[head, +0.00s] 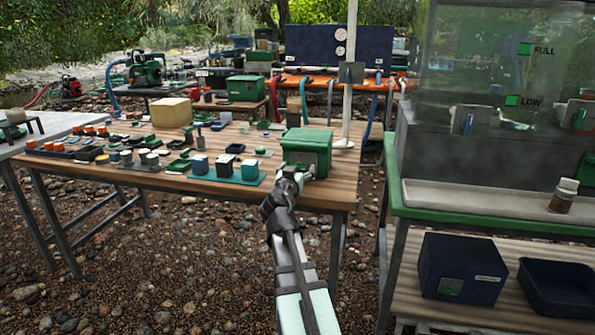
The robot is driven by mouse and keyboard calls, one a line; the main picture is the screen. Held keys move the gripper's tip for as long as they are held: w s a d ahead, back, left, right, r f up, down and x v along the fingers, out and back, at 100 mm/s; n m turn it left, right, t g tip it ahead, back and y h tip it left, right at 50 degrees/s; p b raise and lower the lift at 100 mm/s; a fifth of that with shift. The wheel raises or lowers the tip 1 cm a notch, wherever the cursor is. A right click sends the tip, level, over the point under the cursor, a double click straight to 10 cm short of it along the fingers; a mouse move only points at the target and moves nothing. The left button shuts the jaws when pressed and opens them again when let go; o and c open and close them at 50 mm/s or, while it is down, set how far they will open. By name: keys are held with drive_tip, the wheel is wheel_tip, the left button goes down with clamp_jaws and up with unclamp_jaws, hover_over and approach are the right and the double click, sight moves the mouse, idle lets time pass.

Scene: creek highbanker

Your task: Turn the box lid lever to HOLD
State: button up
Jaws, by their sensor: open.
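A green box (307,148) with a lid stands at the right end of the wooden table (335,190). My arm reaches up from the bottom of the head view, and my gripper (297,171) is open at the lower front of this box. I cannot tell whether it touches the box. No lid lever or HOLD mark can be made out; the gripper covers part of the box's front. A dark blue box (460,270) with a small green plate sits on the lower right shelf; I cannot tell whether it carries a lever.
Several small blocks and trays cover the table left of the green box, with a tan block (171,112) behind. A white post (350,75) rises behind the box. A clear tank (490,75) and green-edged bench (480,222) stand right. Pebbly ground lies in front.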

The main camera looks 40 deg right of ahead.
drive_tip(key=shift+d, duration=0.1)
drive_tip(key=c, duration=1.2)
drive_tip(key=shift+o, duration=0.2)
drive_tip(key=shift+w+n, duration=0.1)
drive_tip(key=shift+n, duration=0.2)
drive_tip(key=n, duration=0.3)
drive_tip(key=shift+w+n+p, duration=0.1)
drive_tip(key=shift+n+p, duration=0.5)
drive_tip(key=shift+n, duration=1.3)
